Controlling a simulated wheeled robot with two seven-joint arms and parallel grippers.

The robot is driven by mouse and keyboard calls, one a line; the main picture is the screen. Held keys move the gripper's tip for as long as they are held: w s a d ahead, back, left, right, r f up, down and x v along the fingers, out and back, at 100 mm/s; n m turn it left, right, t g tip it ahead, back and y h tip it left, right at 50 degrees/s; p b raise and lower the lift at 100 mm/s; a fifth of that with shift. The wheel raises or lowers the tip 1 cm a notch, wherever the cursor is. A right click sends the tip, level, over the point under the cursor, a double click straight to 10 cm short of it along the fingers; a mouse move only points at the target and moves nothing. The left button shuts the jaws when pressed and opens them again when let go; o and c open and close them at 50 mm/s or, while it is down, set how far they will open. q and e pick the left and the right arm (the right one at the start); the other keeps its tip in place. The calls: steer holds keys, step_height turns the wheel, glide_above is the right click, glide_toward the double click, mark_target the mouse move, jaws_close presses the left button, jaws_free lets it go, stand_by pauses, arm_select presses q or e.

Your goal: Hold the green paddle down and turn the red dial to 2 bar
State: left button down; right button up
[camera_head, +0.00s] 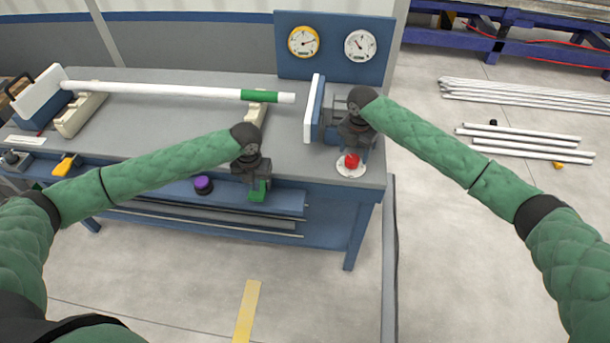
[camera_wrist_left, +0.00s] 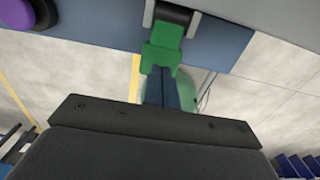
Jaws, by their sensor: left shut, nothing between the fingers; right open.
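The green paddle (camera_head: 258,191) is at the front edge of the bench, and it also shows in the left wrist view (camera_wrist_left: 163,45). My left gripper (camera_head: 254,177) is shut and empty right at the paddle; I cannot tell whether it touches or presses it. The red dial (camera_head: 351,160) sits on a round white plate at the bench's front right corner. My right gripper (camera_head: 352,147) is open just above and behind the dial; its fingertips are partly hidden. Two gauges, one yellow-rimmed (camera_head: 303,41) and one white (camera_head: 360,45), are on a blue panel; their figures are too small to read.
A white pipe (camera_head: 160,90) with a green band lies on supports along the grey bench (camera_head: 190,110). A white and blue end plate (camera_head: 312,108) stands left of my right gripper. A purple knob (camera_head: 203,185) and a yellow lever (camera_head: 67,164) are along the front.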

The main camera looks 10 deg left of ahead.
mark_target(353, 158)
steer(key=shift+s+f, duration=0.1)
steer(key=shift+f, duration=1.65)
steer(key=c, duration=0.9)
